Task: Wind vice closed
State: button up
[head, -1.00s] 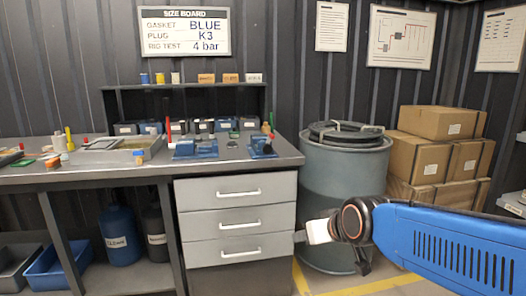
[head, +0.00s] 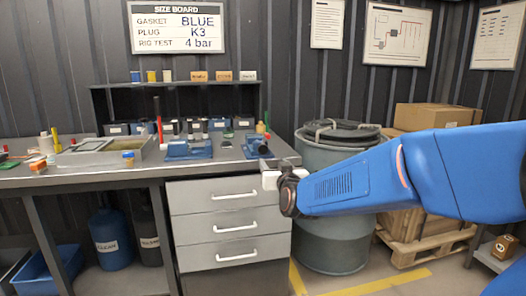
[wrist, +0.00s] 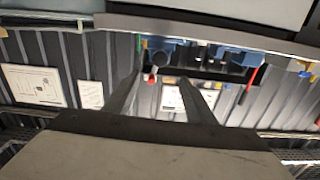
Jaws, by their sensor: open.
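The vice (head: 257,147) is a blue body at the right front corner of the bench. Its near end is dark and round; in the head view this is close to my wrist. In the wrist view, which is upside down, the dark round screw end of the vice (wrist: 160,58) and a pale handle with a red end (wrist: 152,75) appear between my fingers. My gripper (wrist: 160,82) is open and empty, its two dark fingers spread. In the head view my gripper (head: 269,180) is at the bench edge just below the vice. The jaw gap is not clear.
Another blue fixture (head: 188,150) stands left of the vice, near a tall red lever (head: 158,120). Grey drawers (head: 232,196) are below the bench. A drum with coiled hose (head: 335,225) is close on the right, behind my arm.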

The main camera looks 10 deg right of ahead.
aim_at(263, 150)
jog(key=w, duration=1.5)
jog(key=shift+w, duration=0.4)
jog(key=c, duration=1)
jog(key=shift+c, duration=0.2)
jog(key=shift+n, duration=0.3)
jog(key=shift+n, duration=1.1)
jog(key=o, duration=1)
